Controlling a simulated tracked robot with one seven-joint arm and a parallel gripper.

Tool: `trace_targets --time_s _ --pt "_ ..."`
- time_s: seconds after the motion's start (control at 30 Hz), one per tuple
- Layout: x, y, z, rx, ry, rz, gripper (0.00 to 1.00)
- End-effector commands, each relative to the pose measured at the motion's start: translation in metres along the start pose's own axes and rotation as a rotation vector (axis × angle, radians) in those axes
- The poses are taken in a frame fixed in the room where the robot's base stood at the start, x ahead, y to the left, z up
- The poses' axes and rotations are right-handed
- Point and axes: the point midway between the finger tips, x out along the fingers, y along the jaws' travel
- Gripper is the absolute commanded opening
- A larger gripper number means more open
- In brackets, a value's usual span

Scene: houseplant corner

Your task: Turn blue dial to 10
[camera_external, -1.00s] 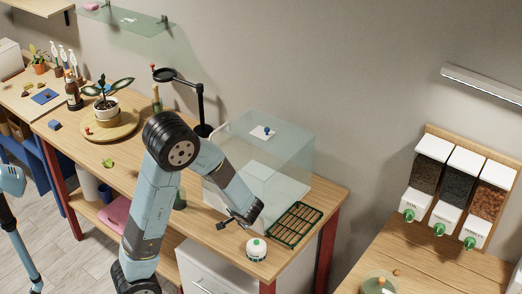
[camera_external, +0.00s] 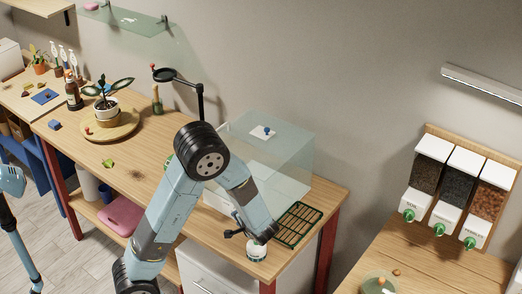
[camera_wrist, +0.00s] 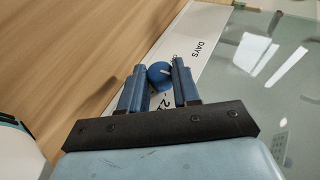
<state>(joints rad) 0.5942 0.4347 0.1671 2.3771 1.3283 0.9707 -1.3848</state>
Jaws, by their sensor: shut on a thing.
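The blue dial (camera_wrist: 160,74) is on a white strip (camera_wrist: 196,44) marked "DAYS" and, partly covered, what looks like "21". A white pointer mark shows on the dial's face. My gripper (camera_wrist: 159,82) has one blue finger on each side of the dial and is shut on it. The strip runs along the glass box, whose clear wall fills the right of the wrist view. In the external view my arm's end is at the front of the glass box (camera_external: 285,150), and the dial is hidden there. The number under the pointer cannot be read.
A white round container (camera_external: 257,254) stands close to my wrist, near the bench's front edge. A green grid tray (camera_external: 297,226) lies to its right. A black-armed magnifier (camera_external: 201,104) and a potted plant (camera_external: 105,105) stand further left.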

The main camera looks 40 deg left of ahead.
Motion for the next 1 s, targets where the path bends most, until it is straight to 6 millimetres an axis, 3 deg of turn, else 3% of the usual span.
trace_targets --time_s 0.17,0.2,0.47,0.77,1.0 --pt "-0.001 0.003 0.001 0.005 0.001 0.008 0.01" --pt "-0.001 0.003 0.001 0.005 0.001 0.008 0.32" --pt "-0.001 0.002 0.0 0.003 0.001 0.005 0.57" --pt "-0.003 0.001 0.0 0.001 0.001 0.004 0.57" --pt "-0.034 0.001 -0.001 0.0 0.004 0.005 0.57"
